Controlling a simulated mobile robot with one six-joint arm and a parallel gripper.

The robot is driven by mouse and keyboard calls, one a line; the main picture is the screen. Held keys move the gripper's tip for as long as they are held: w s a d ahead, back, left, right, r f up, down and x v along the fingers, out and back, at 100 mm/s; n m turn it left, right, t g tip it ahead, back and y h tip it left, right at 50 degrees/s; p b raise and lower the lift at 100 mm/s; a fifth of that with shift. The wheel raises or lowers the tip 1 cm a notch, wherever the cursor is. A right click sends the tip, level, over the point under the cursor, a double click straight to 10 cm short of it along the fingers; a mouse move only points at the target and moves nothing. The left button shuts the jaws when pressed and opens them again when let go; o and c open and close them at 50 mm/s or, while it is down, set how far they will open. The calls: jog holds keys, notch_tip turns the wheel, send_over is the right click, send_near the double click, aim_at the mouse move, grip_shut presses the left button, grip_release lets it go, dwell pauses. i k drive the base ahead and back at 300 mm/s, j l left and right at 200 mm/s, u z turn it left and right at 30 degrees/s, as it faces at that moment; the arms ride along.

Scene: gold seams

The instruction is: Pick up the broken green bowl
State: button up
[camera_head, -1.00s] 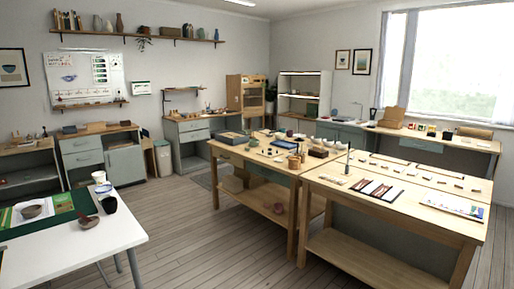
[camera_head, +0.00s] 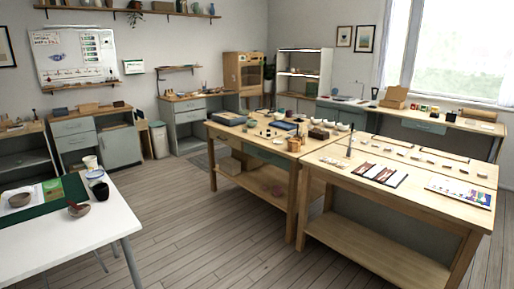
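A small dark green rounded thing (camera_head: 252,123) sits on the middle wooden table (camera_head: 222,133), towards its left half. It may be the green bowl, but it is too small to tell whether it is broken. Another small greenish thing (camera_head: 279,115) is near that table's back edge. My gripper is not in view.
A white table (camera_head: 112,226) with bowls and cups stands at the left front. A second wooden table (camera_head: 330,170) with tools and sheets adjoins the middle one. Open wooden floor (camera_head: 190,235) lies between the tables.

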aim_at(249, 123)
jog(key=i+j+u, duration=0.15)
jog(key=i, duration=0.55)
jog(key=i+u, duration=0.15)
jog(key=i, duration=0.55)
jog(key=i+u, duration=0.15)
jog(key=i, duration=0.55)
jog(key=i+l+u, duration=0.15)
jog(key=i, duration=0.55)
jog(key=i+l+u, duration=0.1)
jog(key=i, duration=0.6)
jog(key=i+j, duration=0.1)
jog(key=i, duration=0.65)
jog(key=i+z, duration=0.1)
jog(key=i, duration=0.6)
jog(key=i+j, duration=0.2)
jog(key=i, duration=0.55)
jog(key=i+l+z, duration=0.15)
jog(key=i+z, duration=0.15)
jog(key=z, duration=0.15)
jog(key=i+z, duration=0.35)
jog(key=z, duration=0.15)
jog(key=i+j+z, duration=0.1)
jog(key=i+z, duration=0.35)
jog(key=k, duration=0.1)
